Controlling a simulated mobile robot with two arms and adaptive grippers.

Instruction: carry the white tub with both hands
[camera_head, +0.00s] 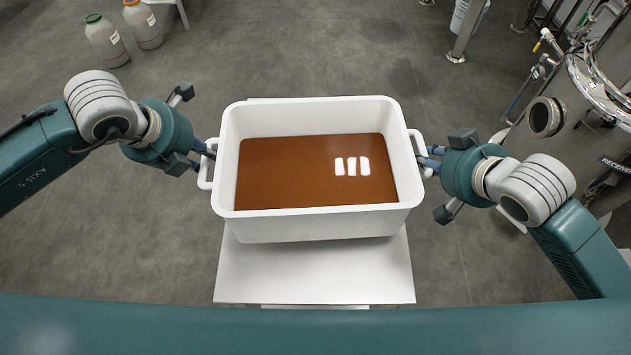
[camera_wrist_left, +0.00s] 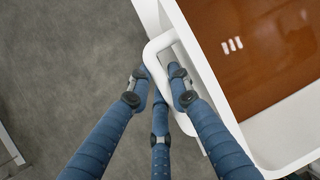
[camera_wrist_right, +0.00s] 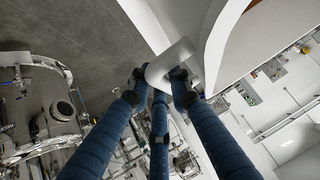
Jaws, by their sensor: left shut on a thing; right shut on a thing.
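The white tub (camera_head: 315,225) is a rectangular tub with a loop handle on each short side. It holds a brown liquid (camera_head: 300,180) with a bright reflection on it. My left gripper (camera_head: 207,150) is shut on the left handle; the blue fingers (camera_wrist_left: 160,85) close around the handle bar in the left wrist view. My right gripper (camera_head: 425,158) is shut on the right handle; its fingers (camera_wrist_right: 163,80) close around that bar in the right wrist view. A white table (camera_head: 315,270) lies below the tub in the head view; I cannot tell whether the tub touches it.
Two bottles, one with a green cap (camera_head: 106,40) and one with an orange cap (camera_head: 143,25), stand at the upper left. A steel tank (camera_head: 570,130) with pipes stands close to my right arm. The grey floor (camera_head: 300,50) behind the tub is clear.

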